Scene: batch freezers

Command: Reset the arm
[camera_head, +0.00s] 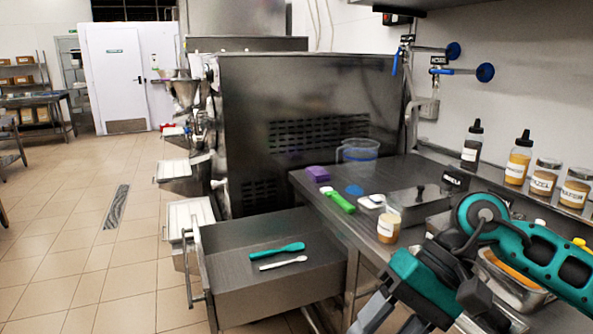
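My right arm (533,262), teal and black, comes in from the right over the steel counter. Its gripper (396,322) points down at the bottom edge, in front of the counter. Its two fingers stand apart with a gap between them, and nothing shows between them; the tips are partly cut off by the frame. My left arm and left gripper are not in view.
An open steel drawer (232,289) holds a teal spatula (277,250) and a white spatula (283,263). On the counter (398,172) stand a measuring jug (358,152), a labelled jar (388,227) and a green-handled tool (340,202). A steel pan (512,283) lies near my arm.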

